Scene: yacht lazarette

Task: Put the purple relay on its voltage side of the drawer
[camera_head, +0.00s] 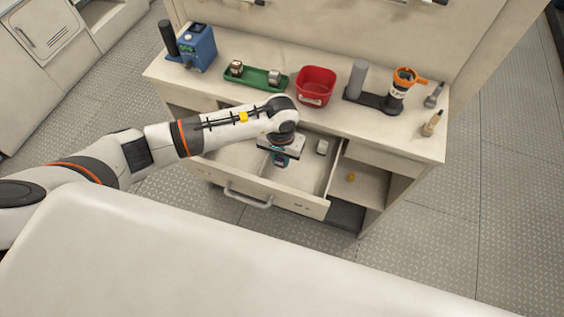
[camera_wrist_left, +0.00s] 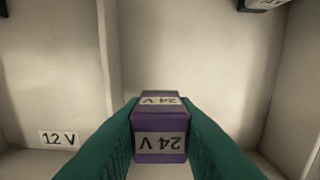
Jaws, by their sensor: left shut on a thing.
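The purple relay (camera_wrist_left: 160,133) has white labels that read "24 V" upside down in the left wrist view. My left gripper (camera_head: 280,161) is shut on it, with a green finger on each side, over the open drawer (camera_head: 232,158) in the head view. In the left wrist view, a divider (camera_wrist_left: 108,60) splits the drawer. A "12 V" label (camera_wrist_left: 59,138) marks the compartment left of it. The relay is in front of the compartment right of the divider; I cannot tell its height above the floor. My right gripper is not in view.
A pale block (camera_head: 322,146) sits in the drawer's right part. On the bench top stand a blue device (camera_head: 199,48), a green tray (camera_head: 256,79) with small parts, a red bin (camera_head: 316,86) and an orange-topped tool (camera_head: 400,88). An open shelf (camera_head: 358,190) is right of the drawer.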

